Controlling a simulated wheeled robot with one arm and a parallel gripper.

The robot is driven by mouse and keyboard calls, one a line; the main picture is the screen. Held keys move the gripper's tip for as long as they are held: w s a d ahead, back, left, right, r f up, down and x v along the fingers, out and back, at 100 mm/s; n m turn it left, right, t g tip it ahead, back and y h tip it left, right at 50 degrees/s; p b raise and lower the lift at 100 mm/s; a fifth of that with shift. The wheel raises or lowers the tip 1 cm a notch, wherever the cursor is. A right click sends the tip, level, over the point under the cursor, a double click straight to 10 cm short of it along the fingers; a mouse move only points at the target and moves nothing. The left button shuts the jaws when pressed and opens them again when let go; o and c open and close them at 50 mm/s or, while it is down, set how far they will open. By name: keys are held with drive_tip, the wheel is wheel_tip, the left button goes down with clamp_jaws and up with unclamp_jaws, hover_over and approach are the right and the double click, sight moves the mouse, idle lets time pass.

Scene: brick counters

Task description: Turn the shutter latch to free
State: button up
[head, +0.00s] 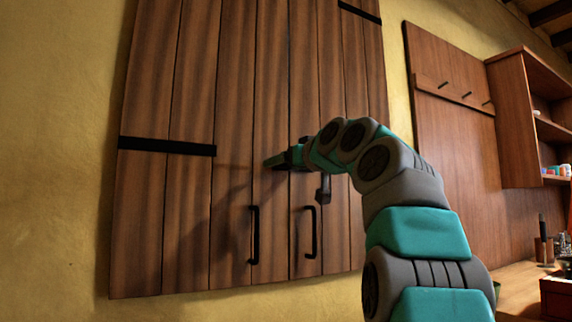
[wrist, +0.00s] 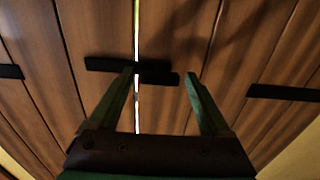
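The shutter (head: 190,210) is a pair of brown plank leaves. Its dark latch (wrist: 103,65) lies nearly level across the bright seam (wrist: 136,110) between the leaves in the wrist view. The latch looks like two overlapping dark bars; which part turns I cannot tell. My gripper (wrist: 159,74) is open, with green fingers spread apart. Its left fingertip overlaps the latch near the seam, and the latch's right end lies between the fingers. Contact cannot be told. In the head view my gripper (head: 284,158) is at the shutter, and the latch is not clearly visible.
Two black pull handles, left (head: 254,235) and right (head: 310,232), stand out below my gripper. A black hinge strap (head: 165,146) crosses the left leaf. To the right are a peg board (head: 455,92), a wall shelf (head: 515,115) and a counter (head: 518,290) with small items.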

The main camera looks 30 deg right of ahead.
clamp_jaws()
idle(0.4)
